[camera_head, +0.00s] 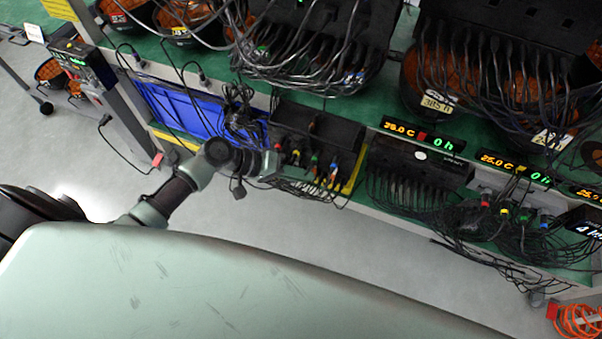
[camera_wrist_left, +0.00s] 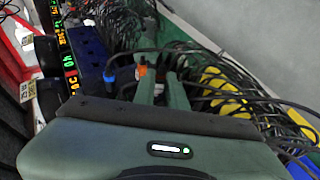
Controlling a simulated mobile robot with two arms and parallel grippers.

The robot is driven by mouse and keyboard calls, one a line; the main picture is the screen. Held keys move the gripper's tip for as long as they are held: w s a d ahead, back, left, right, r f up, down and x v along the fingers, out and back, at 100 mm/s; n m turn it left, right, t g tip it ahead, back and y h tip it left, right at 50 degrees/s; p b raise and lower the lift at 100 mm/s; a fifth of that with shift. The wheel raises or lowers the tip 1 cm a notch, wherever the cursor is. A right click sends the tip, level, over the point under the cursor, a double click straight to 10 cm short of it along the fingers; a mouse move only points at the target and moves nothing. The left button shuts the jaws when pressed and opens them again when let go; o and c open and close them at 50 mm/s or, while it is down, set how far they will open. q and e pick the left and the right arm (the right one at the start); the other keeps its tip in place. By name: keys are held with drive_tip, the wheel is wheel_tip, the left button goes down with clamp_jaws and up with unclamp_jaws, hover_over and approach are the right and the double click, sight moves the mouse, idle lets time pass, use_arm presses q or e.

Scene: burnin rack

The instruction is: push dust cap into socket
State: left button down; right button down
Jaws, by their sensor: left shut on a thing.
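My left gripper (camera_head: 274,166) reaches in from the left, at the left end of a black box (camera_head: 318,128) with red, yellow, green and blue plug ends on black cables (camera_head: 313,160). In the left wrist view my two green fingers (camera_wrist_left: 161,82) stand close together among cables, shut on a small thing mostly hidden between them. An orange tip (camera_wrist_left: 143,70) shows at the left finger; I cannot tell if it is the dust cap. A blue-ringed plug (camera_wrist_left: 111,72) is left of the fingers, near a dark blue socketed block (camera_wrist_left: 88,48). I cannot make out the target socket.
A blue bin (camera_head: 180,108) with a bundle of black cables stands left of the box. Another black unit (camera_head: 415,165) with hanging cables is to the right. Loose cables hang below the shelf edge.

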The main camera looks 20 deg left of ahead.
use_arm(q)
drive_tip(key=shift+w, duration=0.25)
drive_tip(key=shift+w, duration=0.3)
drive_tip(key=shift+w+b, duration=0.4)
drive_tip(key=shift+b, duration=0.05)
drive_tip(key=shift+s, duration=0.15)
drive_tip(key=shift+s+p, duration=0.35)
drive_tip(key=shift+s, duration=0.1)
idle(0.6)
drive_tip(key=shift+y+p, duration=0.3)
drive_tip(key=shift+p, duration=0.4)
drive_tip(key=shift+d+r+p, duration=0.1)
drive_tip(key=shift+p, duration=0.65)
idle(0.8)
drive_tip(key=shift+w+b, duration=0.45)
drive_tip(key=shift+w, duration=0.35)
